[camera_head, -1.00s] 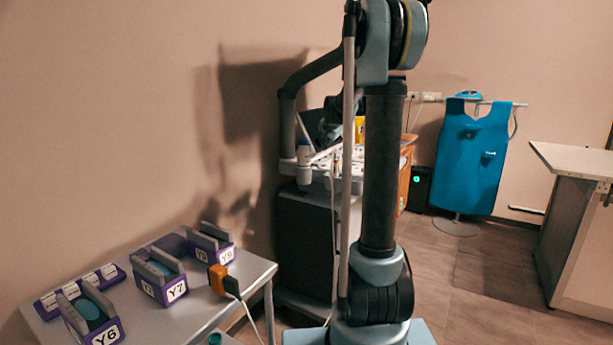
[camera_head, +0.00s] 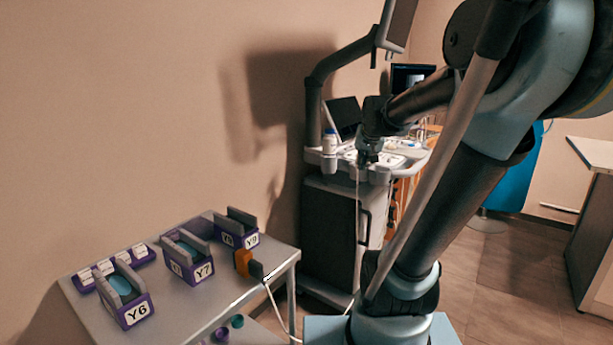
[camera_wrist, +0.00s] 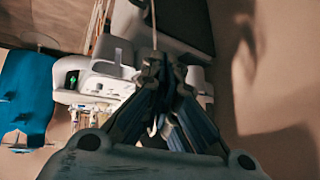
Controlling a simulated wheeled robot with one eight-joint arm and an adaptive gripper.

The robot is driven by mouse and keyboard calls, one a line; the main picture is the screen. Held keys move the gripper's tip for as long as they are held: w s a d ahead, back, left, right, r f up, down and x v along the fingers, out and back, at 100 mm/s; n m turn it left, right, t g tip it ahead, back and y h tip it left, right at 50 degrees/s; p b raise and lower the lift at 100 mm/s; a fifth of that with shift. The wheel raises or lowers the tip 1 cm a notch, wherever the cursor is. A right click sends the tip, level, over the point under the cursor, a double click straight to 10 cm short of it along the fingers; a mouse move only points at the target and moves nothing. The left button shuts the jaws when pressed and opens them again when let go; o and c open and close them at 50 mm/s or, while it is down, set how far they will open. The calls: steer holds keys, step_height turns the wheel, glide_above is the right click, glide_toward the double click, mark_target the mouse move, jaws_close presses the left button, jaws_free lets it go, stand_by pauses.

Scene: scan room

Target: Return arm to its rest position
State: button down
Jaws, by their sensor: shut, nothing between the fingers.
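My arm rises from its base at the lower right of the head view and bends, with the forearm reaching back to the left. My gripper (camera_head: 368,160) hangs at its far end, pointing down, in front of the white ultrasound cart's console (camera_head: 408,165); whether it touches the console cannot be told. In the wrist view my gripper (camera_wrist: 160,65) has its dark fingers together with nothing between them. A pale cable shows beyond the fingertips there.
A grey metal table (camera_head: 215,300) at lower left holds purple holders labelled Y6 (camera_head: 125,297) and Y7 (camera_head: 190,262), another holder behind, and an orange device (camera_head: 243,263) with a cable. A white-topped counter (camera_head: 596,152) stands right. Floor between is clear.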

steer(key=s+f+n+g, duration=0.1)
steer(key=s+f+g, duration=0.1)
steer(key=s+f, duration=0.3)
steer(key=s+f+n+g, duration=0.1)
steer(key=s+f, duration=0.5)
steer(key=s, duration=0.7)
steer(key=s+f+n+g, duration=0.1)
steer(key=s+f+g, duration=0.1)
steer(key=s+f, duration=0.4)
steer(key=s, duration=0.2)
steer(key=shift+s+f+g, duration=0.25)
steer(key=shift+s+g, duration=0.05)
steer(key=shift+s, duration=0.1)
steer(key=shift+a, duration=0.1)
